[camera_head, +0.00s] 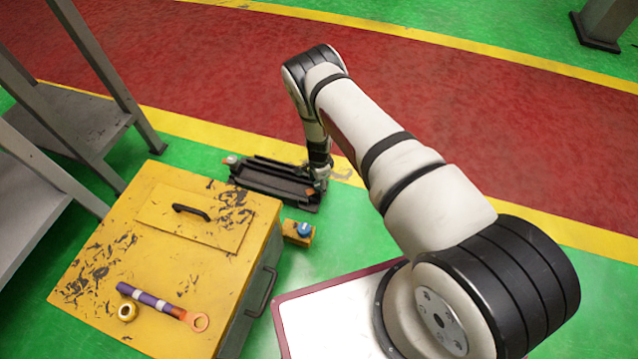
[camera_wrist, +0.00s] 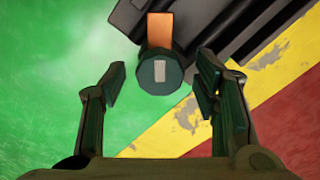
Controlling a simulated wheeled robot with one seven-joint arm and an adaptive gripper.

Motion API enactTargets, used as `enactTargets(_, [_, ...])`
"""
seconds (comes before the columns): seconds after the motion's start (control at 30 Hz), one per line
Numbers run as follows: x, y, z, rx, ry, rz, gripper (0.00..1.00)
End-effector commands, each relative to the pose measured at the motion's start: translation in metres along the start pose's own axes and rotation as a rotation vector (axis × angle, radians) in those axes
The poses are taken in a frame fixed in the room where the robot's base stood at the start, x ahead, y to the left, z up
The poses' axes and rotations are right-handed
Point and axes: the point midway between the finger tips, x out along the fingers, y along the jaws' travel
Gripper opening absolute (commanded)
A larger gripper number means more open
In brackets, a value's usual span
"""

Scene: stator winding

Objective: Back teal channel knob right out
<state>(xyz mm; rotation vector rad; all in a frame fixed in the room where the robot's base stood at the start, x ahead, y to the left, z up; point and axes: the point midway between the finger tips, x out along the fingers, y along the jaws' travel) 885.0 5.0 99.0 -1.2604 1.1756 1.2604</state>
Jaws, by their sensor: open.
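A dark teal round knob (camera_wrist: 148,82) with a pale rectangular mark on its face shows in the wrist view. An orange piece (camera_wrist: 160,30) adjoins it on the side of the black channel unit (camera_wrist: 205,22). My gripper (camera_wrist: 162,78) is open, with one finger on each side of the knob and a gap on both sides. In the head view, the black channel unit (camera_head: 270,186) lies on the floor, and my gripper (camera_head: 319,180) is at its right end. The knob cannot be made out clearly there.
A worn yellow cabinet (camera_head: 130,262) stands at left, with a purple-and-orange tool (camera_head: 150,299) and a ring (camera_head: 127,312) on top. A small yellow box with a blue knob (camera_head: 303,230) is beside it. Green floor and a red lane (camera_head: 440,95) lie open behind.

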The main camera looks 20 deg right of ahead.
Motion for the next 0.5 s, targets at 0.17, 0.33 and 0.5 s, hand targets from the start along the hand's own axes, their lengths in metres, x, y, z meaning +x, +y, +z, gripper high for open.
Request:
enactTargets(0.17, [-0.0002,0.0,0.0001,0.0,0.0,0.0,0.22])
enactTargets(0.33, [-0.0002,0.0,0.0,0.0,0.0,0.0,0.08])
enactTargets(0.5, [-0.0002,0.0,-0.0002,-0.002,0.0,0.0,0.08])
